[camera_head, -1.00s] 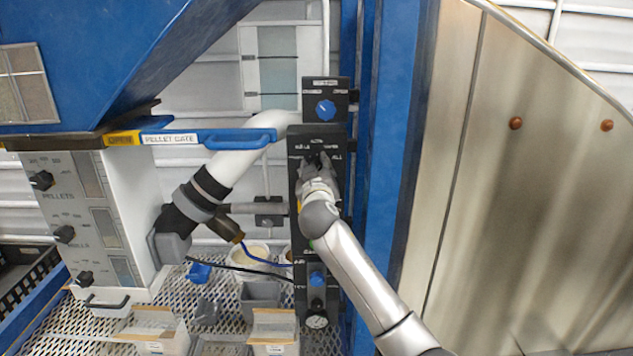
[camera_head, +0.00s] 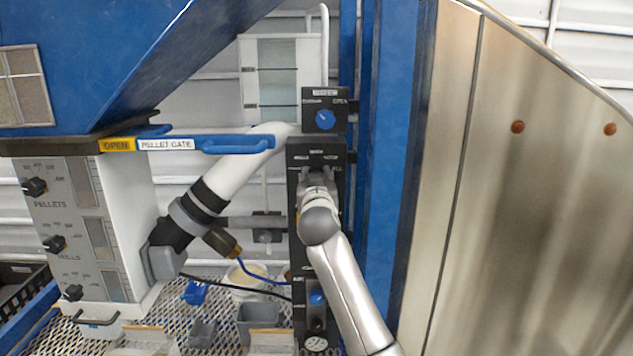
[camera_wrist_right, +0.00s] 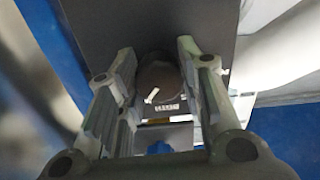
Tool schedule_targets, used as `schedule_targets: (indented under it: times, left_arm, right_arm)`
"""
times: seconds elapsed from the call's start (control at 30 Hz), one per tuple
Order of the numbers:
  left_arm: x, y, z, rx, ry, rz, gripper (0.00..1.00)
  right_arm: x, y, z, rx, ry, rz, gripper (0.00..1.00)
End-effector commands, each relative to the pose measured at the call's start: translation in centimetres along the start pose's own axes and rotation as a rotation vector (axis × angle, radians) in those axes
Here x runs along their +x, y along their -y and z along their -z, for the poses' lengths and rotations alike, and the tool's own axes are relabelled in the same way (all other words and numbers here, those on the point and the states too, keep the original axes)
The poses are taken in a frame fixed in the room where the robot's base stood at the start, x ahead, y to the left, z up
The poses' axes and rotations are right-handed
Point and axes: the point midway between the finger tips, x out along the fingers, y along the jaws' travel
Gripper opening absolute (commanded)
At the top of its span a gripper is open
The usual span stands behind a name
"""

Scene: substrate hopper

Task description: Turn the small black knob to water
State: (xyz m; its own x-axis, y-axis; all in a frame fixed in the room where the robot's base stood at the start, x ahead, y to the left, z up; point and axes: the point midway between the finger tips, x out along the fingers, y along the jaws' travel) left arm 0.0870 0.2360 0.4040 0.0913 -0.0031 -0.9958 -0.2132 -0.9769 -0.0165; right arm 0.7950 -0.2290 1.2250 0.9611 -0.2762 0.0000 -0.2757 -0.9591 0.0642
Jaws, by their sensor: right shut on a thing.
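The small black knob (camera_wrist_right: 158,82) sits between the two fingers of my right gripper (camera_wrist_right: 155,75) in the right wrist view. A white pointer mark shows on its face, slanted. In the head view my right gripper (camera_head: 317,178) is at the tall black panel (camera_head: 302,255), shut on the knob, with the knob mostly hidden by the fingers and wrist. The panel's lettering around the knob is too small to read clearly. My left gripper is not in view.
A blue knob (camera_head: 325,119) is above on the panel, and another blue knob (camera_head: 317,298) and a gauge (camera_head: 317,344) are below. The blue pellet gate handle (camera_head: 235,144) extends from the left. A blue post (camera_head: 375,200) and metal hopper wall (camera_head: 540,200) stand right.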

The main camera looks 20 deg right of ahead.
Motion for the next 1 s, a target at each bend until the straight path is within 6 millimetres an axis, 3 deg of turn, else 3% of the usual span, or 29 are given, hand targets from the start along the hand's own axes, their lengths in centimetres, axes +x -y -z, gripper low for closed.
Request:
schedule_targets:
  times: [0.13,0.17,0.3,0.73,1.0]
  left_arm:
    - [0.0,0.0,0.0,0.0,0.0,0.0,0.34]
    - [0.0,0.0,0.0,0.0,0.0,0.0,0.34]
    - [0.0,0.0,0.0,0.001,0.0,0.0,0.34]
    - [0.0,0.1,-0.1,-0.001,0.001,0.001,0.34]
    - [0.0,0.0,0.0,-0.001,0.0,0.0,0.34]
  right_arm:
    - [0.0,0.0,-0.2,-0.001,0.004,0.0,0.1]
    - [0.0,0.0,-0.2,-0.001,0.004,0.0,0.38]
    - [0.0,0.0,-0.1,-0.001,0.003,0.0,0.56]
    - [-0.4,0.0,-0.1,-0.002,0.001,0.0,0.56]
    - [-3.5,0.1,-0.1,0.0,0.0,0.001,0.56]
